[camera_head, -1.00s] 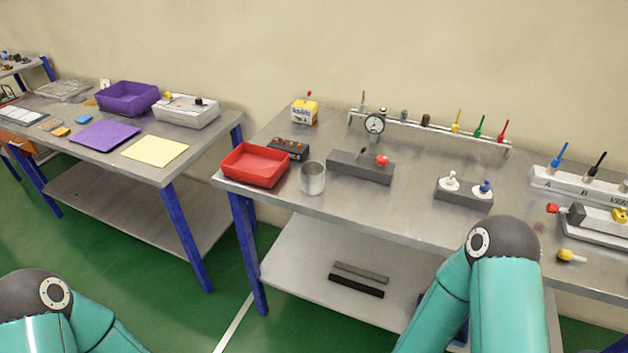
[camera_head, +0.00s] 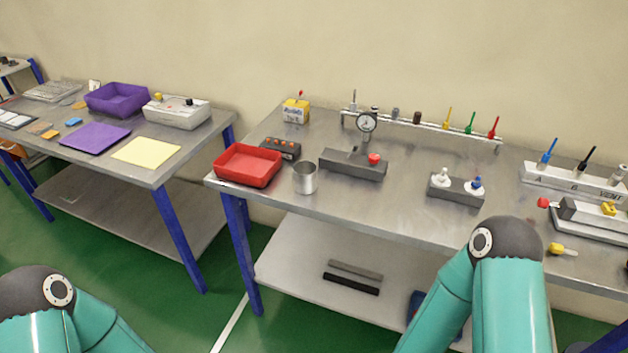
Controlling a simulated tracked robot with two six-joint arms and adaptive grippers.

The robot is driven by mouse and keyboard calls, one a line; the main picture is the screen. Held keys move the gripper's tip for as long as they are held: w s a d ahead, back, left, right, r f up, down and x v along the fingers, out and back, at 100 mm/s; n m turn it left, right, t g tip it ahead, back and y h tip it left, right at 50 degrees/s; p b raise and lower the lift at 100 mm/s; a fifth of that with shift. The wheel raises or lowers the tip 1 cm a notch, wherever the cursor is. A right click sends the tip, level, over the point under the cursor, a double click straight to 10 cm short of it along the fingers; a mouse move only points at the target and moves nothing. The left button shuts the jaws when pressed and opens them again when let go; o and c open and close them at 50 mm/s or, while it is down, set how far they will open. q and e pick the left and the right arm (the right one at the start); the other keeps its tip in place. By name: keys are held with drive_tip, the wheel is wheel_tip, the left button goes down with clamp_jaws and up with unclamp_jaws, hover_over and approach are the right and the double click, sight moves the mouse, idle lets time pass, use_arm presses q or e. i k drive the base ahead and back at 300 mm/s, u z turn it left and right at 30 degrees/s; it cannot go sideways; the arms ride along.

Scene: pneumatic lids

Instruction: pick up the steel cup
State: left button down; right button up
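The steel cup (camera_head: 305,178) stands upright on the right-hand metal table, near its front edge. It is just right of the red tray (camera_head: 232,179) and left of the grey block with a dial gauge. Nothing covers the cup. My two teal arms show only as elbow parts at the bottom left and bottom right. Both grippers are out of the picture, and nothing of mine is near the cup.
A dark box with orange buttons (camera_head: 280,148) sits behind the cup. The gauge block (camera_head: 352,165) is close on its right. A block with white and blue knobs (camera_head: 455,189) stands further right. Bare table (camera_head: 370,208) lies between. A second table stands left across a gap.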

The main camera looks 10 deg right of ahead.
sight(305, 171)
drive_tip(key=u, duration=0.05)
drive_tip(key=i, duration=0.2)
drive_tip(key=z, duration=2.45)
drive_tip(key=k, duration=0.65)
drive_tip(key=u, duration=0.95)
drive_tip(key=k, duration=0.65)
drive_tip(key=u, duration=1)
drive_tip(key=i, duration=1.45)
drive_tip(key=z, duration=0.55)
